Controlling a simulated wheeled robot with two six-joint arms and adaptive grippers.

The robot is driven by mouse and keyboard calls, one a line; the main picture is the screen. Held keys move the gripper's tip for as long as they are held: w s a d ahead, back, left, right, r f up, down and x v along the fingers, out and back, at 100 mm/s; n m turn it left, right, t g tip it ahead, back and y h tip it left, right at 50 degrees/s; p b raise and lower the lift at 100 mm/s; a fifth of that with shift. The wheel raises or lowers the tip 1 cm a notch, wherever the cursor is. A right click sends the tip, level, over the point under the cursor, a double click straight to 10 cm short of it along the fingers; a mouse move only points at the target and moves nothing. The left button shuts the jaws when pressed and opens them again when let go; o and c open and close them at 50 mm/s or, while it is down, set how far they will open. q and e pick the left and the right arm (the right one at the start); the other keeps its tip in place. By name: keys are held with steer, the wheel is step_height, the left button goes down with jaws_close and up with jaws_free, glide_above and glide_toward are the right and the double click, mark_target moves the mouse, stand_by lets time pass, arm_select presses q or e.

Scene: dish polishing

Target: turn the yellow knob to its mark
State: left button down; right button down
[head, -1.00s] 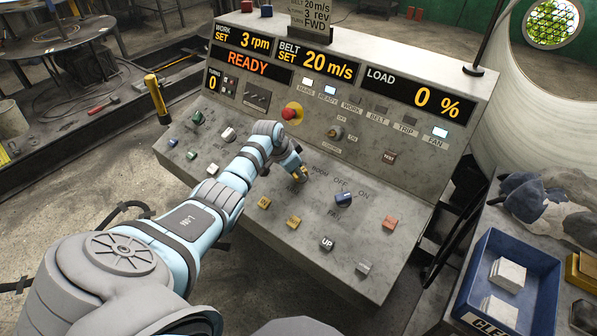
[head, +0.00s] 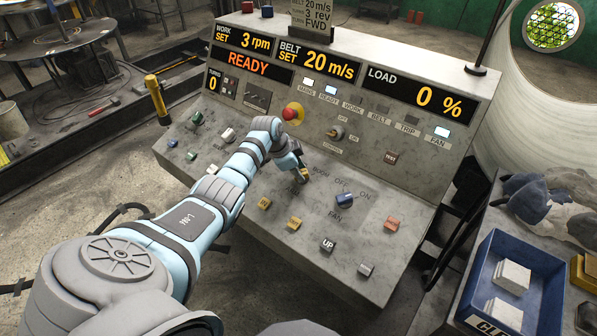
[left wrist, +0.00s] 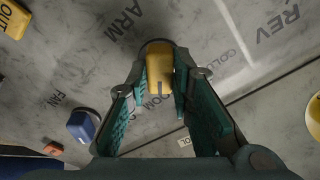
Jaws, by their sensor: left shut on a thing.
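The yellow knob (left wrist: 160,72) stands on the grey sloped console (head: 400,235) and is mostly hidden behind my gripper in the head view. In the left wrist view it sits between the two fingers of my left gripper (left wrist: 160,90), which is shut on it. In the head view my left gripper (head: 301,175) reaches down to the panel at the knob.
A blue knob (head: 345,199) marked FAN stands right of the yellow one. Yellow buttons (head: 294,223), an UP button (head: 328,245) and a red button (head: 391,223) lie in front. A red emergency button (head: 293,113) sits above. A blue crate (head: 540,275) stands at the right.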

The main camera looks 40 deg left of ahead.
arm_select(q)
steer(key=c, duration=1.4)
jaws_free()
steer(key=v, duration=1.2)
steer(key=shift+w+d, duration=0.1)
steer(key=shift+w, duration=0.05)
